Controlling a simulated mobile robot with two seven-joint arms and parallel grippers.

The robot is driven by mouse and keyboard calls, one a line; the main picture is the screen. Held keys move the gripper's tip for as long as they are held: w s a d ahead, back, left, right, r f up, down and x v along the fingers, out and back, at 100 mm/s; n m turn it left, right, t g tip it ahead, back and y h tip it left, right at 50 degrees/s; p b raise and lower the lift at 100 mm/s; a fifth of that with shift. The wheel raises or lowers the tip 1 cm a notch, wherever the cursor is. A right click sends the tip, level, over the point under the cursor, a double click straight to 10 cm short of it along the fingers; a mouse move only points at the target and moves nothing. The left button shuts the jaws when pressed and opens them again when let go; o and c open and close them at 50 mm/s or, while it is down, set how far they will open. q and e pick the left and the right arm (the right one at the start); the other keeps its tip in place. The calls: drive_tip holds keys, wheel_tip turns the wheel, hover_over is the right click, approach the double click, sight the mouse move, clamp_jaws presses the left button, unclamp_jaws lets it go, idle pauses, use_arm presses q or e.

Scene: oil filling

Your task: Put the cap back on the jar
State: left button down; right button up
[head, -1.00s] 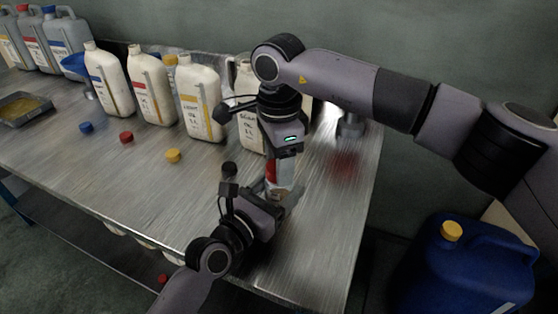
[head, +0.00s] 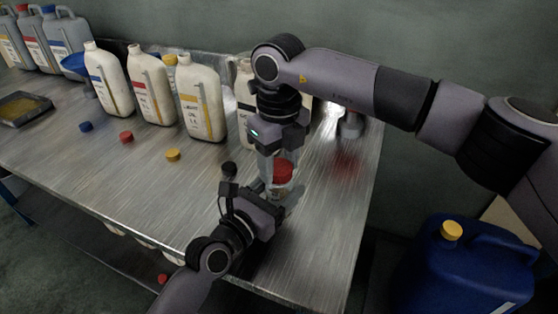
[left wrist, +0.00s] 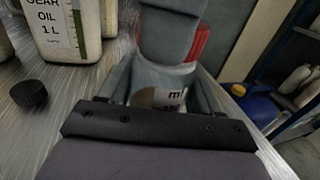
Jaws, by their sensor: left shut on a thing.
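The jar (left wrist: 160,97), with a pale label and dark lettering, stands between the fingers of my left gripper (left wrist: 162,88) in the left wrist view. My left gripper (head: 277,197) is shut on it near the table's front right. The red cap (head: 283,171) shows above that gripper in the head view, and its red edge (left wrist: 202,44) shows behind a grey finger in the left wrist view. My right gripper (head: 270,168) points down from above with a finger beside the cap. Its grip and the cap's seat on the jar are hidden.
Several bottles, among them a white one with a yellow label (head: 201,98), stand along the back. Blue (head: 86,127), red (head: 126,137), yellow (head: 173,155) and black (head: 229,169) caps lie on the metal table (head: 130,180). A blue canister (head: 470,265) stands at right.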

sight(270, 198)
drive_tip(key=o, duration=0.4)
drive_tip(key=shift+r, duration=0.15)
wheel_tip(270, 198, up, 12)
drive_tip(key=shift+f, duration=0.1)
use_arm(q)
drive_tip(key=shift+c, duration=0.6)
unclamp_jaws()
drive_tip(key=shift+v, duration=3.55)
